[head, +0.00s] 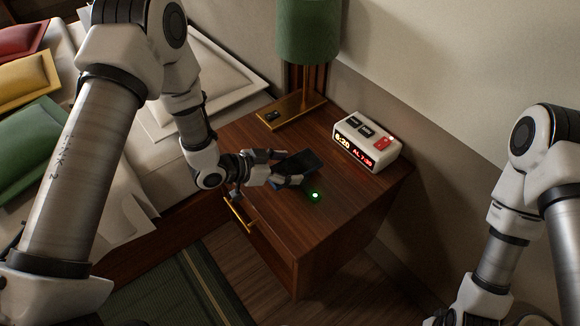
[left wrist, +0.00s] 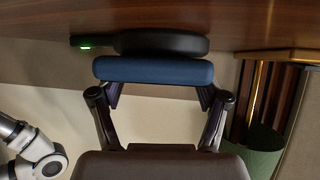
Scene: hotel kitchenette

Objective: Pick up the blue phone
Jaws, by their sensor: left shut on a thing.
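The blue phone (head: 299,162) is at my left gripper (head: 284,168), over the front left part of the wooden nightstand (head: 268,133). Its upper face looks dark in the head view. In the left wrist view the phone (left wrist: 153,70) shows as a blue bar between the two fingers of my left gripper (left wrist: 158,90), which is shut on it. A dark rounded pad (left wrist: 160,43) with a green light lies just beyond the phone, against the wood. I cannot tell whether phone and pad touch. My right gripper is not in view.
A white alarm clock (head: 367,141) stands right of the phone. A lamp with a green shade (head: 308,32) and brass base (head: 291,110) stands behind. The bed (head: 160,195) is at the left. The nightstand's front right top is clear.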

